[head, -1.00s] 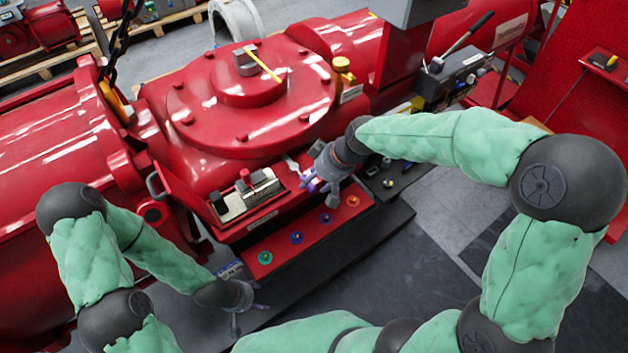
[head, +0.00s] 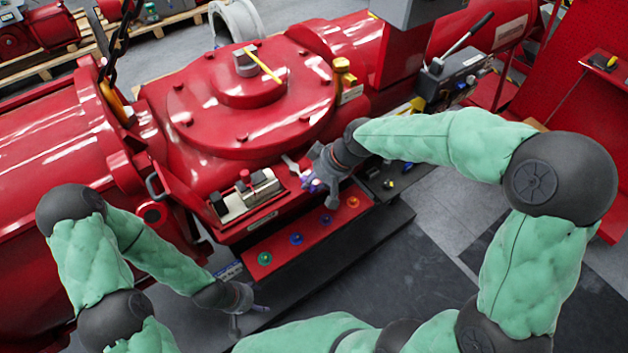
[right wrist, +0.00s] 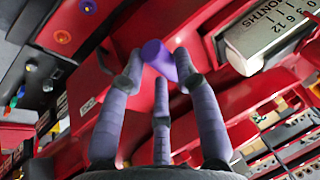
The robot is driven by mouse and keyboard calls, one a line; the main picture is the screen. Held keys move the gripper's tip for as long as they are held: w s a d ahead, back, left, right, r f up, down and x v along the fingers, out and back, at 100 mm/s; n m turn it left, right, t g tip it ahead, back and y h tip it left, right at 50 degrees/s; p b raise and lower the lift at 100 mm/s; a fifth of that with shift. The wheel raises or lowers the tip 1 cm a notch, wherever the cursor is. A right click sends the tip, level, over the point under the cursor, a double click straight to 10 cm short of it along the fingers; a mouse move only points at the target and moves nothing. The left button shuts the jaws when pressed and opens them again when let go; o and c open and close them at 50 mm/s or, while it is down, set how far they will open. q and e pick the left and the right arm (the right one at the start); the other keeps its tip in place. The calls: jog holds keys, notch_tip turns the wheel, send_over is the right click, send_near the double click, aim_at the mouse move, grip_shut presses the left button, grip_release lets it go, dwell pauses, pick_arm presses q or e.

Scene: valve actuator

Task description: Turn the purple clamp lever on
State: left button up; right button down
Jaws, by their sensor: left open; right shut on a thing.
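The purple clamp lever (right wrist: 157,54) shows in the right wrist view as a short purple cylinder between the lavender fingers of my right gripper (right wrist: 160,75). The gripper is shut on it. In the head view my right gripper (head: 317,182) is at the front of the red valve actuator (head: 250,110), to the right of the small grey and white block; its fingers largely hide the lever there. My left gripper (head: 242,310) is open and empty, low in the head view, apart from the actuator.
A red strip with several coloured buttons (head: 297,238) runs along the actuator's front, just below my right gripper. The grey and white block (head: 247,196) is to its left. A black-handled lever unit (head: 452,75) stands at the upper right. Floor in front is clear.

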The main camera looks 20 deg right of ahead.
jog(key=d+n, duration=0.1)
jog(key=w+n+g+b, duration=0.1)
jog(key=n, duration=0.1)
jog(key=w+d+n+g+b, duration=0.1)
jog(key=n, duration=0.1)
jog(key=shift+w+d+f+y, duration=0.1)
jog(key=shift+w+d+y, duration=0.05)
jog(key=shift+d+y, duration=0.2)
jog(key=shift+w+d+n+g, duration=0.25)
jog(key=shift+w+n+g, duration=0.3)
jog(key=shift+n, duration=0.35)
jog(key=shift+w+d+n+g, duration=0.3)
jog(key=shift+w+n, duration=0.25)
jog(key=shift+n, duration=0.35)
jog(key=w+n+g+p, duration=0.1)
jog(key=n+p, duration=0.1)
jog(key=shift+w+d+n, duration=0.1)
jog(key=shift+w+n, duration=0.2)
jog(key=shift+w, duration=0.1)
jog(key=shift+w+n+g+h+p, duration=0.3)
jog(key=shift+w+n+g+p, duration=0.35)
jog(key=shift+n, duration=0.45)
jog(key=shift+w+n+g+h+p, duration=0.25)
jog(key=shift+w+n+g+p, duration=0.15)
jog(key=shift+w+n+p, duration=0.55)
jog(key=shift+s+b, duration=0.15)
jog(key=shift+b, duration=0.15)
